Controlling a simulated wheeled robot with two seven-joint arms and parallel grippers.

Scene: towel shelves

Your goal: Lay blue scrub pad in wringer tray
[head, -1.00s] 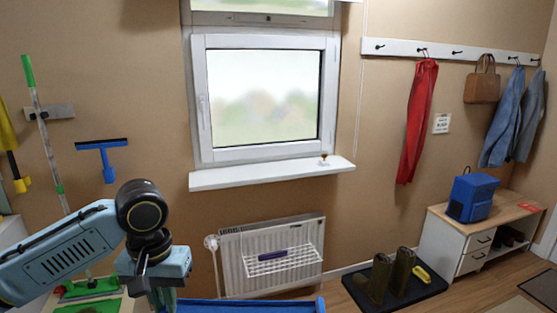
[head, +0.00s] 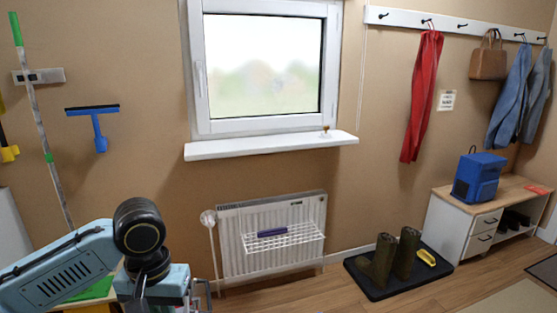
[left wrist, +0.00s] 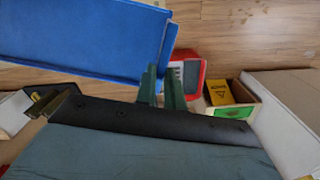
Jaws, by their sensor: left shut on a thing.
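My left gripper (left wrist: 162,88) shows in the left wrist view as two dark green fingers, close together. It is shut on a narrow blue strip (left wrist: 167,46), which looks like the blue scrub pad seen nearly edge-on. A large flat blue surface with a pale rim (left wrist: 80,35) lies beside the strip at the upper left; it looks like the wringer tray. I cannot tell whether pad and tray touch. In the head view my left gripper (head: 145,295) is cut by the bottom edge, and neither pad nor tray shows. My right gripper is in neither view.
In the left wrist view a red container (left wrist: 186,62) and a box with a yellow item (left wrist: 222,92) stand right of my fingers. The head view shows a radiator (head: 270,235) with a white rack, boots on a black mat (head: 375,285), and a bench (head: 475,225).

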